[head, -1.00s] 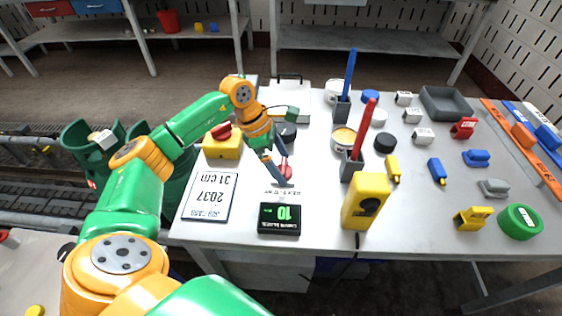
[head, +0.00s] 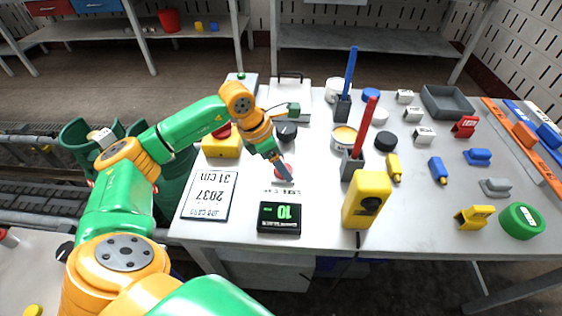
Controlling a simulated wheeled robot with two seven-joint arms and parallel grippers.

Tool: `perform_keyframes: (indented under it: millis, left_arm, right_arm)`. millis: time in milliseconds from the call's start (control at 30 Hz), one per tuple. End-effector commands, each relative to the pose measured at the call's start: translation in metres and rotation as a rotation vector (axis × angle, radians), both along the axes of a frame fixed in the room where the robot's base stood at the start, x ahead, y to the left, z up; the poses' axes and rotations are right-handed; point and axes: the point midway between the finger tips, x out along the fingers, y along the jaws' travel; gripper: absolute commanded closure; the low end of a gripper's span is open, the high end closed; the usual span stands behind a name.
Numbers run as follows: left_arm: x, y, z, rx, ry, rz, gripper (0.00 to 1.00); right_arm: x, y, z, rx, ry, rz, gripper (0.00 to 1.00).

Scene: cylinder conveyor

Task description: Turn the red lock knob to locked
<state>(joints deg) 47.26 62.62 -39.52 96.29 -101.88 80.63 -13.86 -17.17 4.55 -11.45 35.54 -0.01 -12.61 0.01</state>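The red lock knob (head: 287,168) is small and sits on the table, on a pale base with small printed marks at its near edge. My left gripper (head: 287,179) points down right at the knob and covers much of it. Its dark fingers overlap the knob in the picture. I cannot tell whether they touch or grip it, or how far apart they are. The knob's turned position is mostly hidden. My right gripper is not in view.
A yellow box with a red button (head: 222,147) stands to the left. A printed sign (head: 209,195) and a black display (head: 279,218) lie nearer. A yellow device (head: 366,200) and a holder with a red stick (head: 352,165) stand to the right.

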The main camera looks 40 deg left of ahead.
Motion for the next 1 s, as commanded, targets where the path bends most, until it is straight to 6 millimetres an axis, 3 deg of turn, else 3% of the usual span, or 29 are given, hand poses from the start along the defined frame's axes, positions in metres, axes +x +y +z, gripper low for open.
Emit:
perform_keyframes:
  millis: [1000]
  left_arm:
    - [0.0,-0.006,0.0,-0.001,-0.003,0.938,0.81]
  right_arm:
    - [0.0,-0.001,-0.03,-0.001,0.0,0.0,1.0]
